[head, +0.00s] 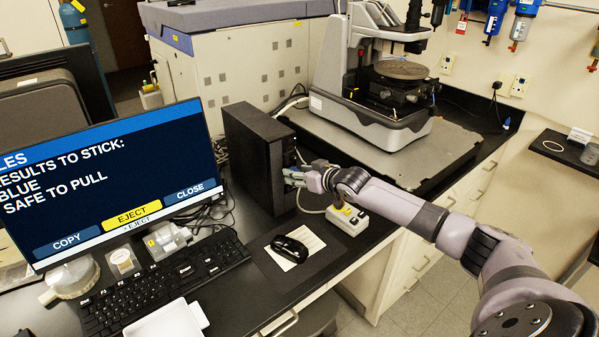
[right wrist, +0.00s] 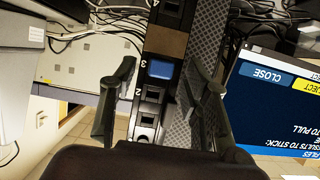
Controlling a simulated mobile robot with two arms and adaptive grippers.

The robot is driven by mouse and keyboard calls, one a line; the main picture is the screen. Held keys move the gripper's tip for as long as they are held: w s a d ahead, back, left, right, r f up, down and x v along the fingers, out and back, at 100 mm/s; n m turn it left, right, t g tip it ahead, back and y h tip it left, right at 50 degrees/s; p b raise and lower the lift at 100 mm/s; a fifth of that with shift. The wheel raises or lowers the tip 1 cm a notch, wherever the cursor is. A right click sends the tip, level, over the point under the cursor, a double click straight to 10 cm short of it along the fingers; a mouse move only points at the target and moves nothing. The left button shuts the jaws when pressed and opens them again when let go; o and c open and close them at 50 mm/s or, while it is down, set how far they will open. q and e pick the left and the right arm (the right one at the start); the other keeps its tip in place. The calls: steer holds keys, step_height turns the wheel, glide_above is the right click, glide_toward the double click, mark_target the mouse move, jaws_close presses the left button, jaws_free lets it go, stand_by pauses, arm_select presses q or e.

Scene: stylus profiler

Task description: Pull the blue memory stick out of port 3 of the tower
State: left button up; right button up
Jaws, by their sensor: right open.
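The black tower (head: 248,155) stands upright on the bench beside the monitor. In the right wrist view, the blue memory stick (right wrist: 160,69) sits in the port beside the label 3 on the tower's front strip. Ports by labels 4 and 2 show above and below it and look empty. My right gripper (head: 290,178) is at the tower's front face. In the right wrist view its open fingers (right wrist: 160,80) stand on either side of the stick, with visible gaps. The gripper hides the stick in the head view. My left gripper is not in view.
The monitor (head: 115,175) reads "BLUE" and "SAFE TO PULL", with a yellow EJECT button. A mouse (head: 289,249), a keyboard (head: 165,287) and a white button box (head: 347,219) lie near the tower. The profiler (head: 375,80) stands behind on a grey plate.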

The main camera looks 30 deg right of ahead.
steer(key=shift+c, duration=0.3)
jaws_close()
stand_by(0.7)
stand_by(0.9)
